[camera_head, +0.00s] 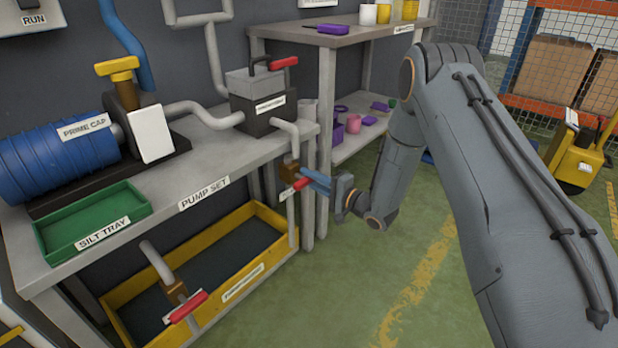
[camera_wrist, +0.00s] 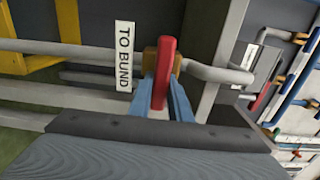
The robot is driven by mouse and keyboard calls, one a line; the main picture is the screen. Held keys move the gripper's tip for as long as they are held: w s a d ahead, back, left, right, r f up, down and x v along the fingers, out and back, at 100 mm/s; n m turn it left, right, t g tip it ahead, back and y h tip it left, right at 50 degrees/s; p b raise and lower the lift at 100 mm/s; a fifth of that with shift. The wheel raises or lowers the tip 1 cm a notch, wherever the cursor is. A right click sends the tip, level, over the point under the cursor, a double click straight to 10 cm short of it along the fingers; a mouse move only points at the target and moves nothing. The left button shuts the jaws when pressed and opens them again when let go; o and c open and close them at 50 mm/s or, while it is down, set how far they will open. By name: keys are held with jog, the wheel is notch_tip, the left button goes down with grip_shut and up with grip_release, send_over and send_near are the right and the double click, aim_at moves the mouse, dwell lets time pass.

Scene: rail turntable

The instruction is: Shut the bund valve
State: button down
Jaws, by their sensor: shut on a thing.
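The bund valve has a red lever handle (camera_head: 293,190) and a brass body (camera_head: 289,170) on a grey vertical pipe below the pump bench's right end. In the wrist view a "TO BUND" label (camera_wrist: 125,56) sits beside the red handle (camera_wrist: 163,75), with the brass body (camera_wrist: 178,64) partly hidden behind it. The handle appears to lie across the pipe. My gripper (camera_head: 313,184) reaches in from the right. In the wrist view its two blue fingers (camera_wrist: 162,100) are closed on either side of the handle.
Another red-handled valve (camera_head: 185,306) is on a lower pipe at the front left. A yellow-edged tray (camera_head: 225,285) lies under the bench. A green silt tray (camera_head: 95,228) is on the bench. A shelf unit (camera_head: 345,145) stands close behind my gripper.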

jog(key=shift+d, duration=0.1)
jog(key=c, duration=1.8)
grip_release()
jog(key=shift+d, duration=0.1)
jog(key=shift+o, duration=0.8)
jog(key=shift+a, duration=0.2)
jog(key=p+v, duration=0.1)
jog(key=v, duration=0.6)
jog(key=shift+s+d+p, duration=0.2)
jog(key=shift+d+p, duration=0.15)
